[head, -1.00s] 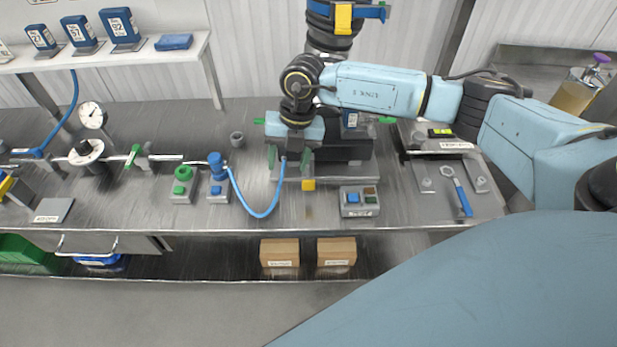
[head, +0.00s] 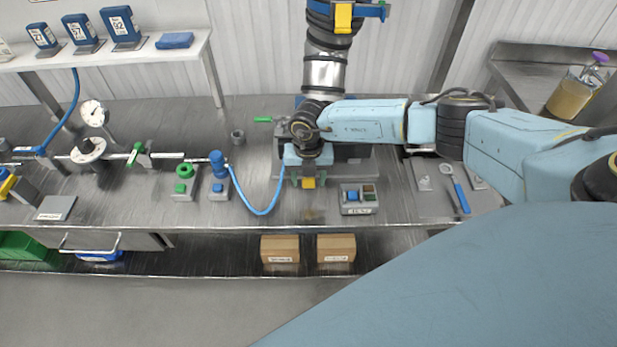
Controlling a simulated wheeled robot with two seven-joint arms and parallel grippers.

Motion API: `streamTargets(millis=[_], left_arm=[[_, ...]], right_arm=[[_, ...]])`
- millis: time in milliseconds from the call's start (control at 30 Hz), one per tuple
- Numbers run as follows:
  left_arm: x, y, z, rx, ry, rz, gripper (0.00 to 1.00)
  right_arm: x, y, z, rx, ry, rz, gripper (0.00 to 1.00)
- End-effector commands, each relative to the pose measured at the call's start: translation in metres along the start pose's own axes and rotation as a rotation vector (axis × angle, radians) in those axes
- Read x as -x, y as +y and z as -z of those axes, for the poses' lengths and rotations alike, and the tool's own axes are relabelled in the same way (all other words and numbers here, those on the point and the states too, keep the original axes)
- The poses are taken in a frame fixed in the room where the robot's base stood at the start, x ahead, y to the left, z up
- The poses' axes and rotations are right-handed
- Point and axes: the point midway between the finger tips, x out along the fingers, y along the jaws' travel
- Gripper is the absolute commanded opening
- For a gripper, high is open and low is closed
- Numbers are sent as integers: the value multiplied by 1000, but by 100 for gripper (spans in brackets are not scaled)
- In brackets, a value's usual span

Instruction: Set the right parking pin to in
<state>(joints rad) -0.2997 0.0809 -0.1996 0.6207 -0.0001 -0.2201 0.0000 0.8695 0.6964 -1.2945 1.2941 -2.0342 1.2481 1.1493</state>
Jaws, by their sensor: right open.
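My right gripper (head: 308,181) points down over the front of the dark machine in the middle of the bench. Its fingers are apart, one to each side of a small yellow block (head: 309,184) in this view; I cannot tell whether they touch it. A green pin-like bar (head: 263,119) sticks out at the left of the machine. No matching bar shows on the machine's right side, where my right arm covers the view. I cannot tell for sure which part is the right parking pin. My left gripper is not in view.
A blue hose (head: 262,212) hangs just left of the gripper. A grey button box (head: 358,209) stands to its right, and a blue-handled wrench (head: 455,187) lies farther right. Blue and green knobs, a gauge (head: 94,114) and piping stand at the left.

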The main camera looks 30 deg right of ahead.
Motion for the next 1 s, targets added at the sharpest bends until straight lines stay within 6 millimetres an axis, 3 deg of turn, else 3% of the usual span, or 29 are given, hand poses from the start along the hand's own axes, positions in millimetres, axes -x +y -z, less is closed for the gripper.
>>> streamTargets(millis=[367, 767, 1000], left_arm=[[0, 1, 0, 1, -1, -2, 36], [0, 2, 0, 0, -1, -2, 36], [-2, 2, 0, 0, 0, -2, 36]], right_arm=[[-6, 0, 0, 0, 0, 1, 53], [-6, 0, 0, 0, 0, 1, 0], [-6, -8, -7, -15, -1, 2, 0]])
